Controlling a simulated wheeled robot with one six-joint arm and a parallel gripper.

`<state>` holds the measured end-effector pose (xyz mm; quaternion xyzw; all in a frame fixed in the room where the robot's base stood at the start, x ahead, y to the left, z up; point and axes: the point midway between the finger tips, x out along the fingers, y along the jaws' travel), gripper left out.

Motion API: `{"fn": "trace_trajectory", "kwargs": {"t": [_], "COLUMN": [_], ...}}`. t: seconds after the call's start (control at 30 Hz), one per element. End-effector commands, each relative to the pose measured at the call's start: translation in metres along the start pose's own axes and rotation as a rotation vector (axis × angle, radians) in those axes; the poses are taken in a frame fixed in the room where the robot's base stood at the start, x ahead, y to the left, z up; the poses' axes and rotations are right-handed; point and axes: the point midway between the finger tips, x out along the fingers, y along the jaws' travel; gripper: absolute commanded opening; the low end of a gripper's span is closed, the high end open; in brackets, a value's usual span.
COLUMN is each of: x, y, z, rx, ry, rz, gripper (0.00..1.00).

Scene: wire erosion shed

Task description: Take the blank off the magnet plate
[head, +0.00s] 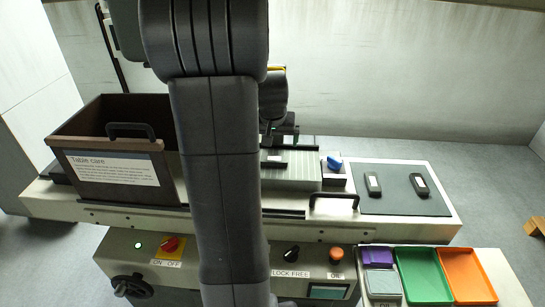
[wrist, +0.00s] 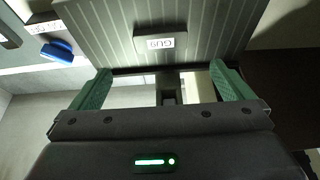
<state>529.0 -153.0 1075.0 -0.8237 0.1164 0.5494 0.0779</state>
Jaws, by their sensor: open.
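The magnet plate (head: 305,169) is a ribbed grey-green plate on the machine table, partly hidden behind my arm in the head view. It fills the top of the wrist view (wrist: 95,30). The blank, a small dark block with a white label (head: 274,161), lies on it. In the wrist view the blank (wrist: 160,43) shows its lettering upside down, just beyond the fingertips and between their lines. My gripper (wrist: 160,72) is open and empty, its green fingers wide apart and clear of the blank. In the head view my arm hides much of it.
A blue knob (head: 334,162) stands at the plate's right end, behind a black handle (head: 334,196). Further right, a dark mat (head: 395,202) holds two small dark labelled pieces. A brown box (head: 115,180) stands left. Purple, green (head: 424,276) and orange trays sit at front right.

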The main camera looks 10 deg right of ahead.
Motion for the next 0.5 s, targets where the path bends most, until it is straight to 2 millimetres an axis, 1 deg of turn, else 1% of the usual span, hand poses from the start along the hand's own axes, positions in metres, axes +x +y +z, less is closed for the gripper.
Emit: {"fn": "trace_trajectory", "kwargs": {"t": [0.03,0.1,0.2,0.3,0.5], "x": [0.010,0.023,0.036,0.046,0.054], "y": [0.000,0.000,0.000,0.000,0.000], "z": [0.000,0.001,0.000,0.001,0.001], "rx": [0.000,0.000,0.000,0.000,-0.001], "ry": [-0.005,-0.005,-0.003,-0.003,-0.003], "rz": [0.001,0.001,0.000,0.000,0.000], "gripper": [1.00,1.00,1.00,1.00,1.00]}}
